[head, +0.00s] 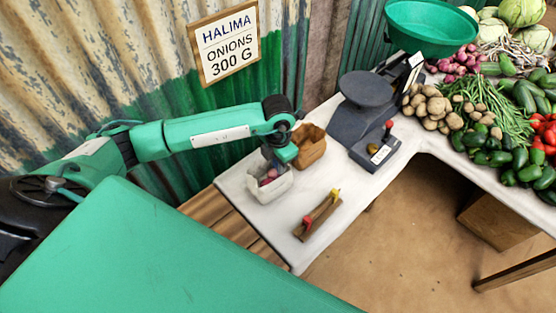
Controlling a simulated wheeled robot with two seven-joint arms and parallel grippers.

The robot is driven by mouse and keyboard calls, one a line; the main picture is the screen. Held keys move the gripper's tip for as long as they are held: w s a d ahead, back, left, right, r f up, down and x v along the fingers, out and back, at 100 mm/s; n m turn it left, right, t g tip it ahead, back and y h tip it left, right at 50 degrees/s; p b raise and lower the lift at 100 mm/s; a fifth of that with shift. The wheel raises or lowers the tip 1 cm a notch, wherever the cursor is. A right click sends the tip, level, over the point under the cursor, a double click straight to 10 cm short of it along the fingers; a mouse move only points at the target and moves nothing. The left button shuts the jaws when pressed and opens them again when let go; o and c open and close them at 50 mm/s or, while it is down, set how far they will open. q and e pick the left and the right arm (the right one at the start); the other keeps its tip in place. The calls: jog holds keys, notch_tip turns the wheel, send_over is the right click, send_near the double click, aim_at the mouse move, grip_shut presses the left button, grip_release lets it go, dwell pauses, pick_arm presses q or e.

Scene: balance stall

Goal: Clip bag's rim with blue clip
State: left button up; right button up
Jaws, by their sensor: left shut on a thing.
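A small white open-topped bag (270,190) stands upright on the white table, with red onions (268,178) inside. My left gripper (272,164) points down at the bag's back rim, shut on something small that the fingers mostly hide. I take it to be the blue clip, since no blue clip shows elsewhere. I cannot tell whether it touches the rim. A wooden clip holder (317,216) lies to the right, with a red clip (307,222) and a yellow clip (335,193) on it. My right gripper is not in view.
A brown bag (309,145) stands close behind the white bag. A dark scale (368,115) is further right, with potatoes (428,108) and other vegetables beyond. A sign (225,44) hangs on the corrugated wall. The table front around the holder is clear.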

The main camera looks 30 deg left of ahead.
aim_at(278, 178)
pick_arm(q)
jog(key=shift+f+b, duration=0.75)
jog(key=shift+f, duration=0.85)
jog(key=shift+f+b, duration=2.05)
jog(key=shift+f, duration=0.4)
jog(key=o, duration=1)
